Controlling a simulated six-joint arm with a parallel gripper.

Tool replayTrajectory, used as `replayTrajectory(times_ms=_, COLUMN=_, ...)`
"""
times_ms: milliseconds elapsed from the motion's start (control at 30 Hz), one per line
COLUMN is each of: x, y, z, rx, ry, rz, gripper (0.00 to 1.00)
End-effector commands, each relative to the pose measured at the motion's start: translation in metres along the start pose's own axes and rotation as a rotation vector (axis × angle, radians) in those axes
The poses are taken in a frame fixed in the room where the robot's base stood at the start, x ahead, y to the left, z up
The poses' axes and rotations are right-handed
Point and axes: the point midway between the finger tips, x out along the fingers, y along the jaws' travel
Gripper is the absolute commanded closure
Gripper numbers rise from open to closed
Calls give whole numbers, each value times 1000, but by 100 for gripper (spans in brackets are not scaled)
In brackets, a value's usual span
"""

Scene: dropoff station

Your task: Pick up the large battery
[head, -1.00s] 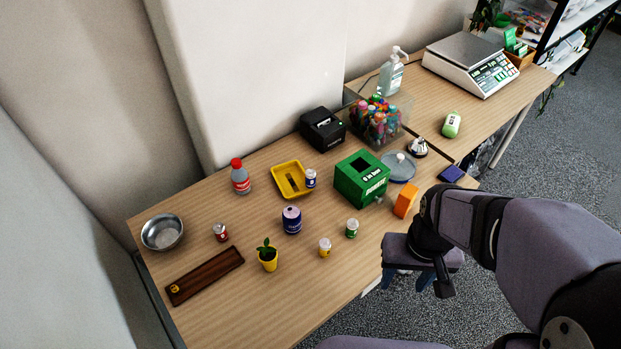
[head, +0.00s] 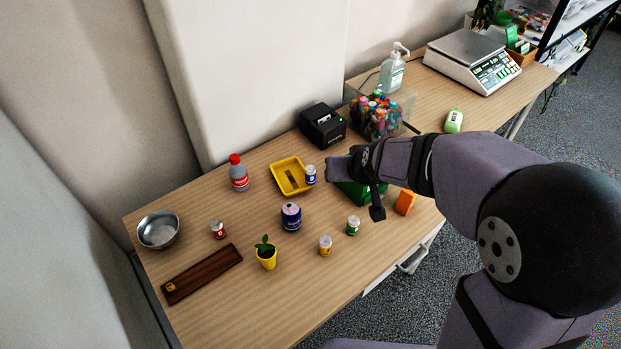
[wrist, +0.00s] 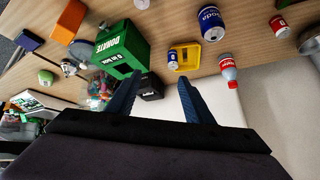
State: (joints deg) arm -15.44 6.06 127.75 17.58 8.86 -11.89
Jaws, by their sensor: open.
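No item is clearly marked as the large battery. Several small capped cylinders stand upright on the table: a blue one (head: 310,175) beside the yellow tray, a red one (head: 218,230), a green one (head: 352,226) and a yellow one (head: 325,246). A larger blue can-like cylinder (head: 291,217) stands among them; it also shows at the top of the wrist view (wrist: 211,22). My gripper (head: 334,168) is above the table by the green box. In the wrist view my gripper (wrist: 160,75) has its fingers apart with nothing between them. The small blue cylinder (wrist: 173,58) shows just beyond the fingertips.
The green donation box (wrist: 124,46) is partly hidden by my arm in the head view. The yellow tray (head: 277,171), red-capped bottle (head: 239,178), black printer (head: 323,130), potted plant (head: 267,257), wooden board (head: 202,275), metal bowl (head: 158,235) and orange block (head: 405,202) stand around.

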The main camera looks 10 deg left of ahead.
Motion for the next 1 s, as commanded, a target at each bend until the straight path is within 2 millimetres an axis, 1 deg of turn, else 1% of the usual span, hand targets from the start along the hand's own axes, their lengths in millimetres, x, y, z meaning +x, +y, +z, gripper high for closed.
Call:
replayTrajectory(times_ms=33, x=21, y=-14, z=-15, rx=-17, ry=69, rz=-7, gripper=53)
replayTrajectory(times_ms=100, x=38, y=-28, z=-39, rx=-31, ry=171, rz=-3, gripper=53)
replayTrajectory(times_ms=200, x=57, y=-44, z=-67, rx=-45, ry=296, rz=13, gripper=53)
replayTrajectory(times_ms=300, x=70, y=-58, z=-87, rx=-55, ry=405, rz=38, gripper=53)
replayTrajectory(times_ms=433, x=82, y=-72, z=-106, rx=-66, ry=532, rz=81, gripper=53)
replayTrajectory(times_ms=500, x=103, y=-65, z=-86, rx=-66, ry=515, rz=83, gripper=53)
replayTrajectory(times_ms=700, x=154, y=-58, z=-48, rx=-64, ry=518, rz=82, gripper=53)
replayTrajectory(times_ms=800, x=173, y=-56, z=-33, rx=-64, ry=519, rz=81, gripper=53)
replayTrajectory(times_ms=900, x=187, y=-54, z=-23, rx=-62, ry=522, rz=80, gripper=53)
replayTrajectory(times_ms=1000, x=195, y=-53, z=-17, rx=-62, ry=523, rz=80, gripper=53)
